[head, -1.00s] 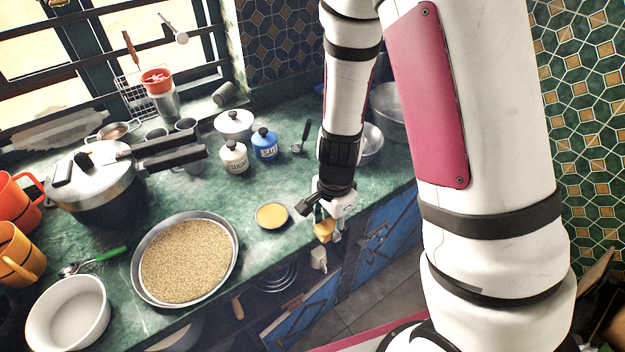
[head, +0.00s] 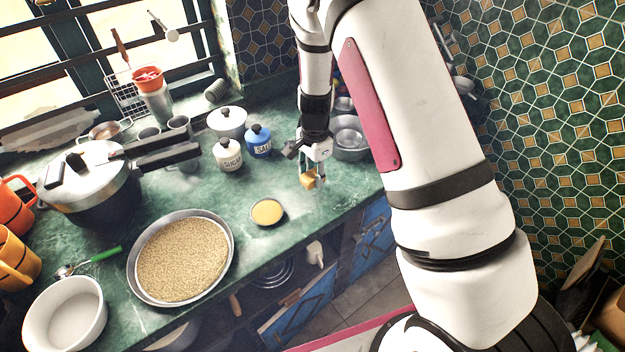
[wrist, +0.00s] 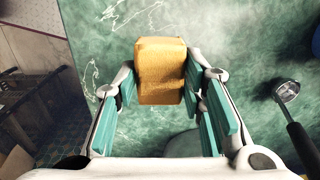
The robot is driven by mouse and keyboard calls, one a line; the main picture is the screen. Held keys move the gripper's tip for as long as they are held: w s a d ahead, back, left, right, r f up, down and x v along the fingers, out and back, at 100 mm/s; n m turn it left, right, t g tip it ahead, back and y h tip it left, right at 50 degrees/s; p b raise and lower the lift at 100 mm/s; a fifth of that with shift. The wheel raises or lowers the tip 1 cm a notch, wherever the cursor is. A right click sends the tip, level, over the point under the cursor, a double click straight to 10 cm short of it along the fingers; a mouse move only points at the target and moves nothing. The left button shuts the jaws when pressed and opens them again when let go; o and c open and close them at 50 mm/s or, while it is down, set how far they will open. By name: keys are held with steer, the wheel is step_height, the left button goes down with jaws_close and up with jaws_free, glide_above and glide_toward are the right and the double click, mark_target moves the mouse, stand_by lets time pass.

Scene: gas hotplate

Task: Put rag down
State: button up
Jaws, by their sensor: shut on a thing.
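The rag is a small yellow-orange folded block (head: 308,179). It also shows in the wrist view (wrist: 161,71), between the teal finger pads. My gripper (head: 313,177) is shut on it. The gripper hangs over the front part of the green marble counter (head: 215,190), right of a round yellow disc (head: 267,212). In the wrist view the counter lies beyond the rag. I cannot tell exactly how high the rag is above the surface.
A sugar jar (head: 228,157) and a blue salt jar (head: 259,141) stand left of my gripper. Metal bowls (head: 350,138) stand behind it to the right. A ladle (wrist: 287,92) lies at the right in the wrist view. A pan of grain (head: 183,260) sits at the left front.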

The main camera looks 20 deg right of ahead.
mark_target(312, 180)
steer(key=shift+w+f+p, duration=0.2)
steer(key=shift+f, duration=0.7)
steer(key=shift+w+f+p, duration=0.2)
steer(key=shift+f, duration=0.7)
steer(key=o, duration=1)
steer(key=shift+d+f, duration=0.1)
